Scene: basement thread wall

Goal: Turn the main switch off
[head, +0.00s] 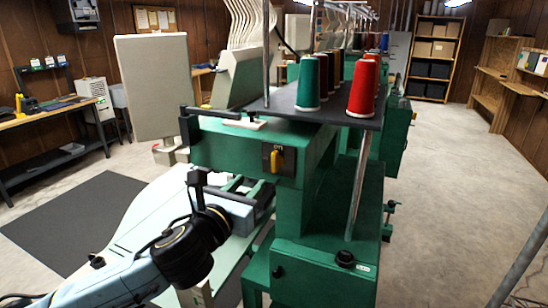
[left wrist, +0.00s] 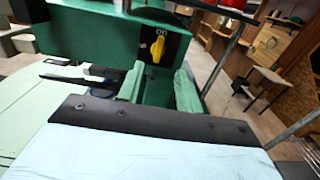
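The main switch is a yellow knob (head: 275,160) on a dark plate on the end of the green machine (head: 225,146). It also shows in the left wrist view (left wrist: 157,49), standing roughly upright below an "on" label. My left gripper (head: 248,186) is just below and to the left of the switch in the head view. In the left wrist view its two fingers (left wrist: 159,80) are spread apart with nothing between them, pointing toward the switch and apart from it. My right gripper is in neither view.
A dark shelf on the machine holds green (head: 309,82), brown and red (head: 362,88) thread cones. A metal post (head: 358,185) stands right of the switch. A pale panel (head: 155,85) is at left. The floor (head: 450,190) at right is open.

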